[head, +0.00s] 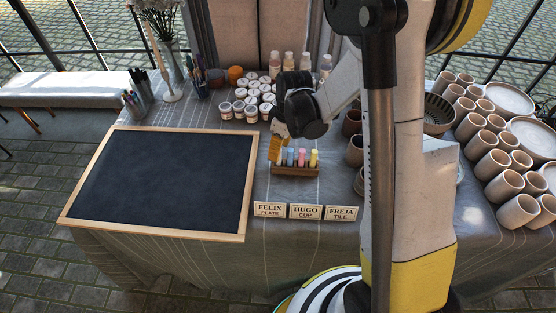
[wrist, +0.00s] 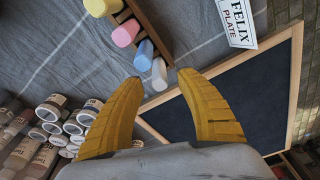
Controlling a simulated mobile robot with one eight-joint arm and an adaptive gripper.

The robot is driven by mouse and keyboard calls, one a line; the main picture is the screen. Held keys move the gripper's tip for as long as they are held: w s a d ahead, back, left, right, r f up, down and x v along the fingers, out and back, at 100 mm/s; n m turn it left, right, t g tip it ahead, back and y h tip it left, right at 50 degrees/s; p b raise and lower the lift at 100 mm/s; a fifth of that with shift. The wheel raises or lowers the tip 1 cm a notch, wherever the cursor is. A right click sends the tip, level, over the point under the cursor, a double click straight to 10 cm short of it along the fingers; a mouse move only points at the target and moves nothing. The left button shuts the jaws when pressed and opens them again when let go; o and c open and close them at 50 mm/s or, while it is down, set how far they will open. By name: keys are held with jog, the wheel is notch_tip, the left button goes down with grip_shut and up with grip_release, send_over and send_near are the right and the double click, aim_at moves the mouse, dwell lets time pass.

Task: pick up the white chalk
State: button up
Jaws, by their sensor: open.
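The white chalk (wrist: 159,75) stands at the end of a row in the wrist view, beside a blue chalk (wrist: 144,57), a pink chalk (wrist: 125,34) and a yellow chalk (wrist: 100,6). The chalks stand in a wooden holder (head: 296,171) on the table in the head view. My gripper (wrist: 162,80) is open, its yellow fingers spread on either side of the white chalk's end in the picture. In the head view my gripper (head: 277,148) is just above the left end of the holder and largely covers the white chalk. I see no contact with it.
A framed blackboard (head: 165,180) lies left of the holder. Name cards (head: 306,211) stand in front of it. Paint jars (head: 251,106) stand behind, with bottles (head: 289,62) further back. Many cups (head: 491,168) stand at the right.

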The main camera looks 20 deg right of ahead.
jog(key=f+b, duration=0.1)
jog(key=f, duration=0.2)
jog(key=f+b, duration=0.1)
jog(key=f, duration=0.1)
jog(key=shift+w+a+f+b, duration=0.1)
jog(key=shift+w+a+b, duration=0.2)
jog(key=shift+b, duration=0.05)
grip_shut()
